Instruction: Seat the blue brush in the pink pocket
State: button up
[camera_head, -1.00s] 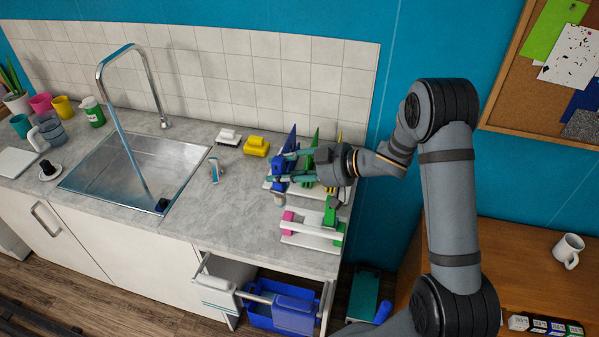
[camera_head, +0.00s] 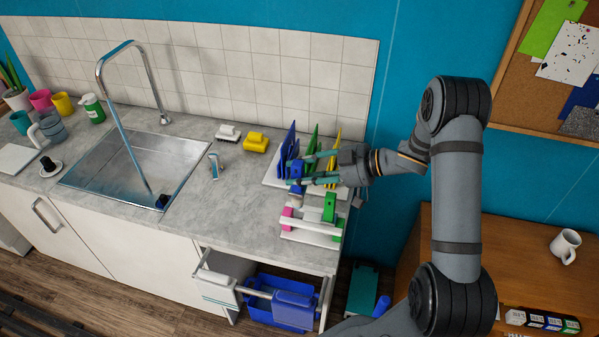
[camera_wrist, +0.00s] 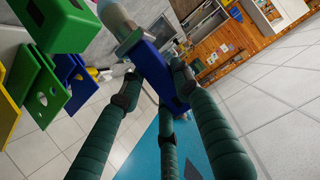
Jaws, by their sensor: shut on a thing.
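My gripper (camera_head: 293,171) is shut on the blue brush (camera_head: 296,168) and holds it above the counter's right part. In the wrist view, the gripper (camera_wrist: 155,82) has its dark green fingers around the brush's blue body (camera_wrist: 158,72). A pale, rounded end points down from the brush in the head view. The pink pocket (camera_head: 287,221) is at the left end of a low white rack (camera_head: 311,229) near the counter's front edge. The brush is above and slightly behind this pocket, apart from it as far as I can tell. Its inside is hidden.
A green brush (camera_head: 330,206) stands at the rack's right end. Blue (camera_head: 288,145), green (camera_head: 311,145) and yellow (camera_head: 334,153) boards stand upright behind my gripper. White (camera_head: 228,133) and yellow (camera_head: 255,142) brushes lie further left.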

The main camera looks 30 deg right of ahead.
aim_at(300, 191)
jog(key=shift+f, duration=0.15)
jog(key=shift+f, duration=0.35)
jog(key=shift+f, duration=0.1)
dwell(0.6)
jog(key=shift+f+b, duration=0.5)
jog(key=shift+f, duration=0.15)
jog(key=shift+f+b, duration=0.65)
jog(key=shift+f, duration=0.25)
jog(key=shift+f+b, duration=0.65)
jog(key=shift+f, duration=0.35)
jog(key=shift+f, duration=0.15)
